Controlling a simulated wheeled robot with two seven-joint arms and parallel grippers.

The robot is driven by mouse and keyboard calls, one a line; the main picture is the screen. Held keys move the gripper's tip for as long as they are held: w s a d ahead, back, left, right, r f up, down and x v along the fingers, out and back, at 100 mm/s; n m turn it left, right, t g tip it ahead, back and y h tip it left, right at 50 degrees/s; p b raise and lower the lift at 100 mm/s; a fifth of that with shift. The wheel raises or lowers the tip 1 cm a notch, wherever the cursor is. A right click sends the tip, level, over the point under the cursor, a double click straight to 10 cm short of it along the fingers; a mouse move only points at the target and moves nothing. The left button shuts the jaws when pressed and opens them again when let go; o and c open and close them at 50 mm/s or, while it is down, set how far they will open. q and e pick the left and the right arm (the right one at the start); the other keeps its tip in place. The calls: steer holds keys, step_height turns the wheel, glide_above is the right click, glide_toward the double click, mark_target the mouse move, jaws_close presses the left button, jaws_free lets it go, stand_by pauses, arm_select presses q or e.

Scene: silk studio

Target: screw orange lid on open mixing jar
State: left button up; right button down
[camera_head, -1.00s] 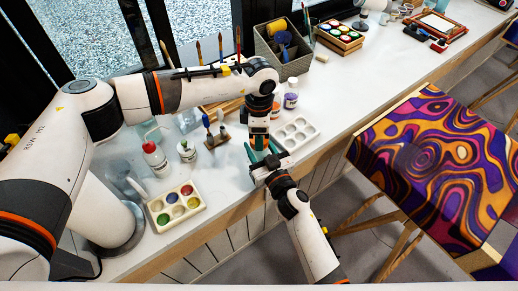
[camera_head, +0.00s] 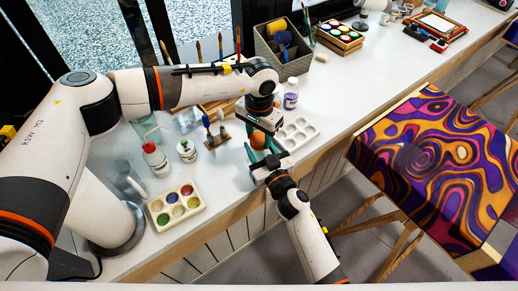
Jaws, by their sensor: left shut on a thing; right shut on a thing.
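The orange lid (camera_head: 258,139) shows as a small round orange shape below my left gripper (camera_head: 262,127), near the bench's front edge. My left gripper points down from above and is shut on the lid; its fingertips are small and partly hidden. My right gripper (camera_head: 260,153), with green fingers, reaches in from below and is shut just under and around the lid. The mixing jar is hidden between the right fingers and below the lid, so I cannot tell how the lid sits on it.
A white palette (camera_head: 297,133) lies close to the right of the grippers. A paint palette (camera_head: 175,207), a red-capped bottle (camera_head: 154,158) and a brush stand (camera_head: 216,137) are to the left. A purple-labelled jar (camera_head: 291,98) and a grey organizer (camera_head: 283,65) stand behind.

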arm_select(q)
steer(key=shift+m, duration=0.8)
steer(key=o, duration=1.1)
steer(key=shift+r, duration=0.15)
steer(key=shift+r, duration=2.15)
steer(key=shift+c, duration=0.5)
